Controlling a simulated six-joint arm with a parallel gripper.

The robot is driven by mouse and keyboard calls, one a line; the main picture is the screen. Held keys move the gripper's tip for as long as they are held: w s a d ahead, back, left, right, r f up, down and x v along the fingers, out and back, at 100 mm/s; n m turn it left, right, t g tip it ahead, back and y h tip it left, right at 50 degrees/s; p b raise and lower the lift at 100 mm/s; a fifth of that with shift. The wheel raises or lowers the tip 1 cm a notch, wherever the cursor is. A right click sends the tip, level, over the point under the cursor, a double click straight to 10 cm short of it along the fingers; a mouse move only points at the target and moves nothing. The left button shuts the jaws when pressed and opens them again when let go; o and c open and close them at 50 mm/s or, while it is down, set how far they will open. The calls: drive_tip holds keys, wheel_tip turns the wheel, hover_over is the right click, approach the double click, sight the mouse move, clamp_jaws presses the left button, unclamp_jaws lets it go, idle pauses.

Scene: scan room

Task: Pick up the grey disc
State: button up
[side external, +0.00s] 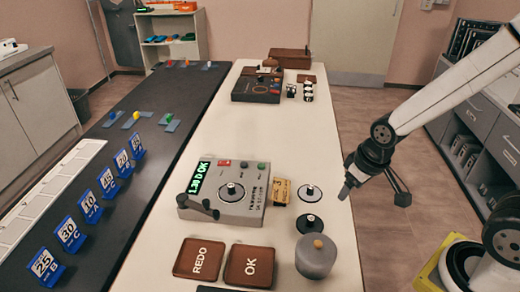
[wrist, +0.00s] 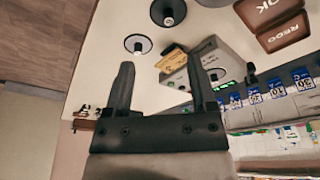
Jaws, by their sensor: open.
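A pale grey-white disc (side external: 303,191) with a dark rim and a small central knob lies flat on the white table. It also shows in the wrist view (wrist: 131,46), beyond my fingertips. A black disc (side external: 302,224) with a light knob lies just in front of it, and also shows in the wrist view (wrist: 160,15). A thick grey cylinder (side external: 315,260) with a tan knob stands nearest the camera. I cannot tell for certain which one the task calls the grey disc. My gripper (side external: 373,196) is open and empty, to the right of the discs and apart from them.
A grey machine (side external: 230,207) with a lit green display and a lever stands left of the discs, with a yellow block (side external: 281,192) beside it. Brown REDO (side external: 199,259) and OK (side external: 249,266) pads lie in front.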

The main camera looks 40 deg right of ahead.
drive_tip(key=n+t+h, duration=0.5)
drive_tip(key=n+h, duration=0.3)
drive_tip(key=n, duration=1.7)
approach(231, 190)
drive_tip(key=s+d, duration=0.1)
drive_tip(key=d, duration=0.2)
drive_tip(key=s+d, duration=0.1)
drive_tip(key=d, duration=0.2)
drive_tip(key=s+d, duration=0.2)
drive_tip(key=d, duration=0.2)
drive_tip(key=shift+f, duration=0.3)
drive_tip(key=shift+w+a+f+n+t+y, duration=0.25)
drive_tip(key=shift+w+a+f+n+t, duration=0.3)
drive_tip(key=shift+w+a+n, duration=0.45)
drive_tip(key=shift+w+a+f+n+t+y, duration=0.2)
drive_tip(key=shift+w+a+f+n+t, duration=0.2)
drive_tip(key=shift+w+a+n+t, duration=0.55)
drive_tip(key=shift+w+a+f+n+t+y, duration=0.25)
drive_tip(key=shift+w+a+f+n+t, duration=0.25)
drive_tip(key=shift+w+a, duration=0.5)
drive_tip(key=shift+s+a, duration=0.1)
drive_tip(key=shift+x, duration=2.45)
